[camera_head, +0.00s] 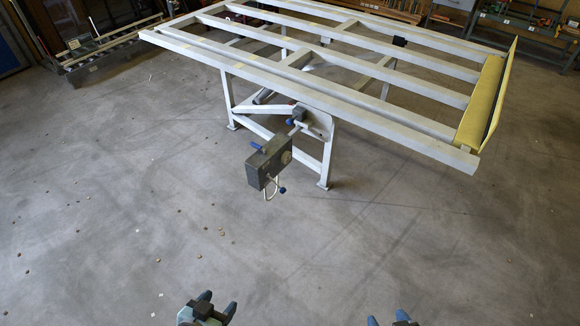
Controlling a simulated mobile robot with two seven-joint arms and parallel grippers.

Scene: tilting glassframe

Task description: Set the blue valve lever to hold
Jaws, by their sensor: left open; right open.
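A dark grey control box (268,163) hangs under the near side of the tilting glass frame (330,95). A small blue lever (256,146) sticks out at its upper left; its set position is too small to tell. Another blue part (290,121) sits above the box, near a bracket, and a dark blue knob (283,189) is at its lower right. My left gripper (208,309) is open at the bottom edge, well apart from the box. My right gripper (387,320) is open at the bottom edge, further right, mostly cut off.
The frame stands on white legs, with a yellow padded board (484,103) at its right end. Bare concrete floor (330,245) lies between me and the box, with small bits scattered at left. A rack (105,48) and shelves (525,28) stand at the back.

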